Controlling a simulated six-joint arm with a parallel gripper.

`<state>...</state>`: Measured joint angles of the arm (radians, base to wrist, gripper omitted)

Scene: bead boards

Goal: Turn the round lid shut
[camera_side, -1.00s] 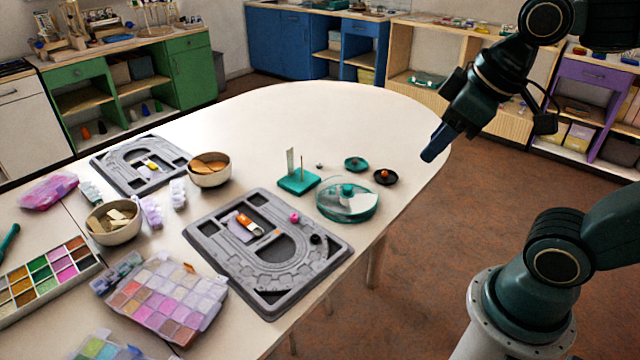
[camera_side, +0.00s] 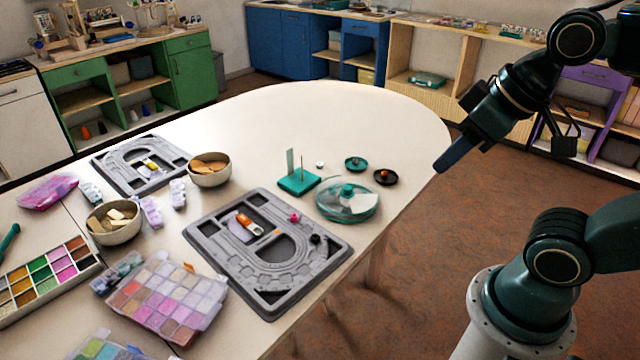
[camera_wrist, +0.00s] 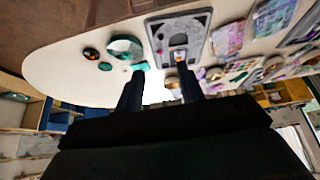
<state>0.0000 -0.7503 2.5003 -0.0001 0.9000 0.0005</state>
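A round teal container (camera_side: 347,212) with a clear lid and a teal knob (camera_side: 346,189) sits near the table's right edge. It also shows in the wrist view as a teal ring (camera_wrist: 125,47). I cannot tell how far the lid is turned. My gripper (camera_side: 439,168) hangs in the air to the right of the container, just past the table edge, well apart from it. In the wrist view my gripper (camera_wrist: 160,82) has its two fingers spread with nothing between them.
A teal block with upright pins (camera_side: 299,181), a small teal dish (camera_side: 356,163) and a dark dish (camera_side: 386,177) with an orange piece stand close to the container. A grey bead board (camera_side: 215,242) lies to its left. The far table top (camera_side: 330,115) is clear.

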